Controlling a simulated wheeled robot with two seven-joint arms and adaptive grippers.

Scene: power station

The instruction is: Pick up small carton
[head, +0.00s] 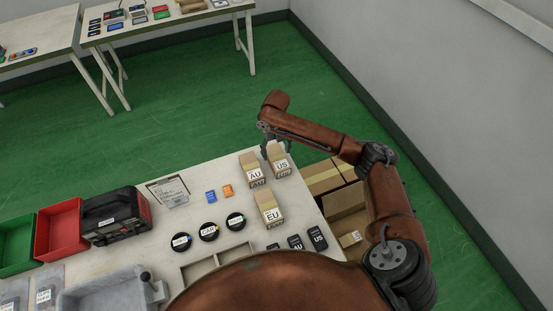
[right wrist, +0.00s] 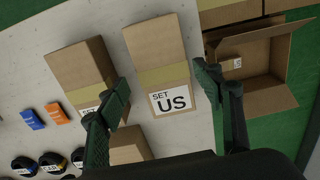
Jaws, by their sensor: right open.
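Several small brown cartons stand on the white table. The carton labelled US (head: 279,162) is at the table's right corner. The carton labelled AU (head: 251,170) stands just left of it, and the carton labelled EU (head: 269,209) is nearer to me. In the right wrist view the US carton (right wrist: 160,62) lies ahead between the two fingers of my right gripper (right wrist: 170,115), which is open and empty. In the head view my right gripper (head: 266,140) is above the far end of the US carton. My left gripper is not in view.
Open cardboard boxes (head: 345,201) stand beside the table's right edge. Black round items (head: 208,232), blue and orange small boxes (head: 211,196), a black-and-red case (head: 113,215) and a red bin (head: 59,228) are on the table. More tables stand at the back.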

